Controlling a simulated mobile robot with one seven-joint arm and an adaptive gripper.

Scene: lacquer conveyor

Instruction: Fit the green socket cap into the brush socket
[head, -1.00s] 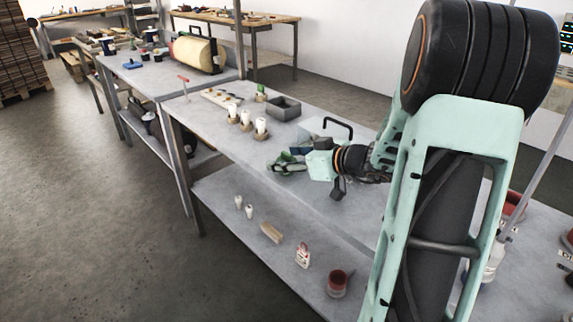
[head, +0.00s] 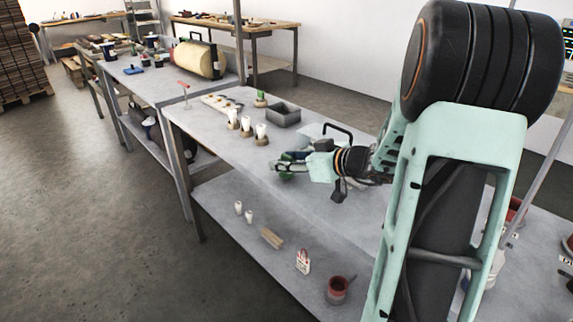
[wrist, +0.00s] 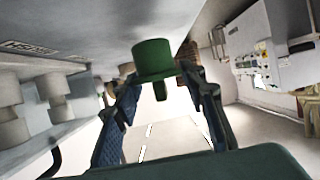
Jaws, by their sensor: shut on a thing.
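My gripper (head: 287,169) is low over the near side of the grey table, seen from the side in the head view. In the wrist view my gripper (wrist: 162,88) is shut on the green socket cap (wrist: 153,58), which has a wide round top and a narrower stem between the fingers. In the head view the cap is small and partly hidden by the fingers. I cannot make out the brush socket for certain. Several white pieces in brown bases (head: 262,140) stand beyond my gripper, and another small green piece (head: 261,95) stands farther back.
A grey open box (head: 284,115) and a pale board (head: 220,102) lie on the table (head: 190,118). A clear case with a black handle (head: 338,131) is close behind my gripper. The lower shelf (head: 225,220) holds small white pieces, a wooden block and a red pot (head: 338,290).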

